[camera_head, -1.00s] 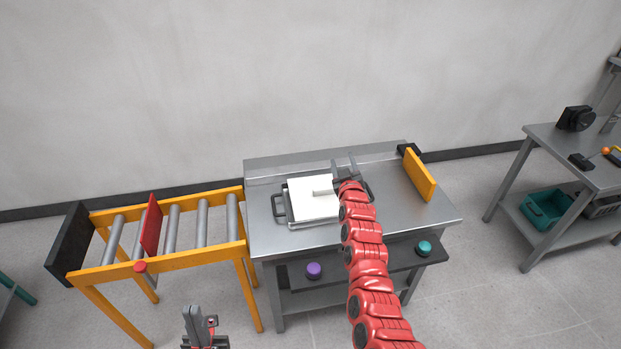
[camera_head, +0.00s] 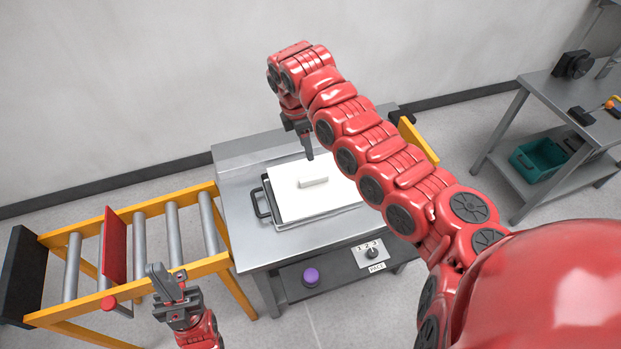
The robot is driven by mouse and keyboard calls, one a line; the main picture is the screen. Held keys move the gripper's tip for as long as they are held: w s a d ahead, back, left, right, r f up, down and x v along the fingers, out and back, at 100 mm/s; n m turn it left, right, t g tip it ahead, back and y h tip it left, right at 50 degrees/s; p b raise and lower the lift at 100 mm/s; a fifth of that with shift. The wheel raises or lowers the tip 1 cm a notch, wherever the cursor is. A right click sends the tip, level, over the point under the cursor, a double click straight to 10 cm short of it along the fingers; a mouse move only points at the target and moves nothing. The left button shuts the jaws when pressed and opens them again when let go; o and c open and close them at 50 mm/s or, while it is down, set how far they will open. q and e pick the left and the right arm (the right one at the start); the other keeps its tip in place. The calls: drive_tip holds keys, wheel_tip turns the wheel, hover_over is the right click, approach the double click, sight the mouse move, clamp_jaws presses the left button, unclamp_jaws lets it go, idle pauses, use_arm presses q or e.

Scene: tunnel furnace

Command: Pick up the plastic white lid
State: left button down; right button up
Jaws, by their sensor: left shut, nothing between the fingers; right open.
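The white plastic lid (camera_head: 290,204) is a flat square plate with a raised bar handle (camera_head: 313,181). It lies on a dark-handled tray (camera_head: 262,203) on the steel table. My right gripper (camera_head: 309,154) points down over the back edge of the lid, behind the handle. It is open and holds nothing; its fingers overlap in this view. I cannot tell its exact height above the lid. My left gripper (camera_head: 163,284) is low at the left, shut and empty, in front of the roller conveyor. My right arm hides the right part of the lid and tray.
The steel table (camera_head: 240,225) has a purple button (camera_head: 311,277) and a dial panel (camera_head: 369,254) in front. A yellow-framed roller conveyor (camera_head: 172,228) with a red plate (camera_head: 115,246) stands at the left. A grey shelf table (camera_head: 590,120) stands at the far right.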

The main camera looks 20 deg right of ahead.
drive_tip(key=p, duration=0.2)
hover_over(313, 178)
drive_tip(key=f, duration=0.9)
drive_tip(key=shift+a, duration=0.4)
drive_tip(key=shift+f+p, duration=0.55)
drive_tip(key=shift+d+f, duration=0.2)
drive_tip(key=shift+f, duration=0.9)
drive_tip(key=shift+d+f, duration=0.2)
drive_tip(key=shift+f, duration=0.85)
clamp_jaws()
